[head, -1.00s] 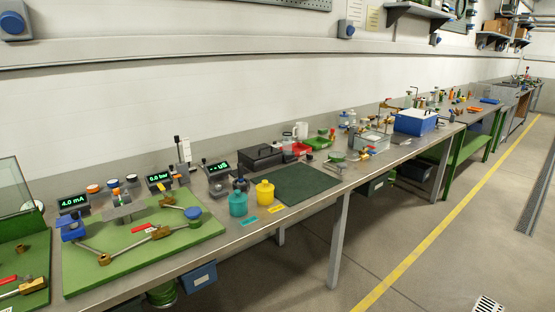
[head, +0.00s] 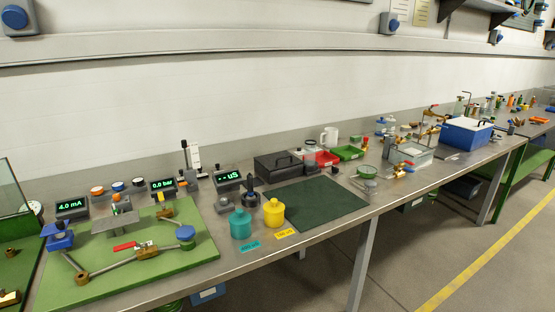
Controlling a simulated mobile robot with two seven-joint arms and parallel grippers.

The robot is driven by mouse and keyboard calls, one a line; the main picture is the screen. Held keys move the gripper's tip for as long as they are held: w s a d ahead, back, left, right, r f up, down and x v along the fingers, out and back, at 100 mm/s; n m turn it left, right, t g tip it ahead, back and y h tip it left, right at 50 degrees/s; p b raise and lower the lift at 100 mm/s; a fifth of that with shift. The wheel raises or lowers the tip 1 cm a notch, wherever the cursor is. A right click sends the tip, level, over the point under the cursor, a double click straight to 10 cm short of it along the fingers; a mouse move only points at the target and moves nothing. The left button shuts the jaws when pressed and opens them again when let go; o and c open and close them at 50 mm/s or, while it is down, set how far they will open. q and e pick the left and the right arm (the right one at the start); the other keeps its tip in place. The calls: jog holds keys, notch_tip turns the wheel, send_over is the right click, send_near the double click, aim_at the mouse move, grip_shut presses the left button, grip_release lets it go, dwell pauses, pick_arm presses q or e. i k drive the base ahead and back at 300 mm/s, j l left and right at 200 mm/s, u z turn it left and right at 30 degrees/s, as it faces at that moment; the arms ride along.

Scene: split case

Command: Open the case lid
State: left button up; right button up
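A dark grey case (head: 276,168) with a black handle on top sits on the long metal workbench, just behind the dark green mat (head: 318,204). Its lid appears shut. Its inside is hidden, and the latches are too small to tell. Neither of my grippers shows in the head view.
A teal bottle (head: 240,225) and a yellow bottle (head: 273,213) stand left of the mat. Red (head: 326,158) and green (head: 349,152) bins lie right of the case. A blue box (head: 466,134) stands farther right. The mat is clear.

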aim_at(278, 156)
jog(key=i+l+z, duration=0.6)
jog(key=i+l, duration=0.05)
jog(key=i, duration=0.1)
